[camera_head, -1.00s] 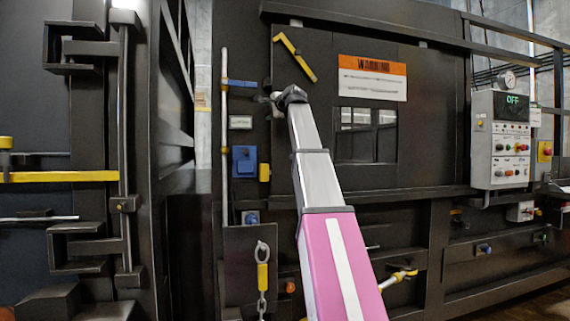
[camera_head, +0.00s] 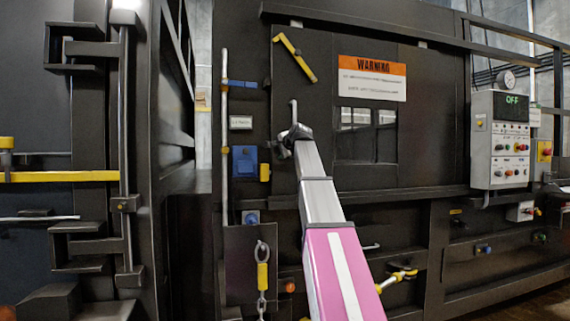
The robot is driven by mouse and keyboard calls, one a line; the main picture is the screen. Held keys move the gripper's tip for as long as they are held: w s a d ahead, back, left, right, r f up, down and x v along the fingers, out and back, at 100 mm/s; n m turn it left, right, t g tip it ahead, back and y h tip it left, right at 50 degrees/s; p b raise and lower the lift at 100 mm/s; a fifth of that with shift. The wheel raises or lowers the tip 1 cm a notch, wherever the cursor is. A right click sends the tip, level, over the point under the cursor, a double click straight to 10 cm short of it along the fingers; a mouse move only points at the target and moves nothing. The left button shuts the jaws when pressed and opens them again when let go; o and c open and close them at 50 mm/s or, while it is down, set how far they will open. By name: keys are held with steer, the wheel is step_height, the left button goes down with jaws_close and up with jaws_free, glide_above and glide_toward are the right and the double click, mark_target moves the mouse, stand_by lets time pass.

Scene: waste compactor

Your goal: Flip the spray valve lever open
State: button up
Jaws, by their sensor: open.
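A thin grey pipe (camera_head: 224,150) runs up the left part of the dark machine wall. A blue lever (camera_head: 241,84) sticks out to the right from it near the top, roughly level; I take it to be the spray valve lever, though no readable label confirms this. My gripper (camera_head: 283,150) is at the end of my pink and silver arm, below and to the right of the blue lever and clear of it. It looks small and dark against the panel, and its fingers are hard to make out. It holds nothing that I can see.
A blue box (camera_head: 244,161) with a yellow part beside it is just left of my gripper. A yellow bar (camera_head: 296,58) slants above, and a thin grey handle (camera_head: 293,111) stands just above my wrist. A yellow-handled fitting (camera_head: 398,278) is low on the right. A chain (camera_head: 263,278) hangs below.

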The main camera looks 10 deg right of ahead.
mark_target(253, 85)
steer(key=shift+h, duration=0.3)
steer(key=shift+d+f, duration=0.25)
steer(key=shift+f, duration=0.6)
steer(key=shift+d+f, duration=0.25)
steer(key=shift+f, duration=0.55)
steer(key=shift+d+f, duration=0.25)
steer(key=shift+f, duration=0.6)
steer(key=s+a+r+n+y, duration=0.15)
steer(key=r+y, duration=0.25)
steer(key=r, duration=0.7)
steer(key=s+a+r+n+g+y, duration=0.1)
steer(key=s+a+r+y, duration=0.15)
steer(key=r, duration=0.75)
steer(key=s+a+r+n+y, duration=0.15)
steer(key=r+y, duration=0.25)
steer(key=r, duration=0.7)
steer(key=shift+m, duration=0.4)
steer(key=x, duration=1.1)
steer(key=shift+w, duration=0.35)
steer(key=shift+f, duration=0.1)
jaws_close()
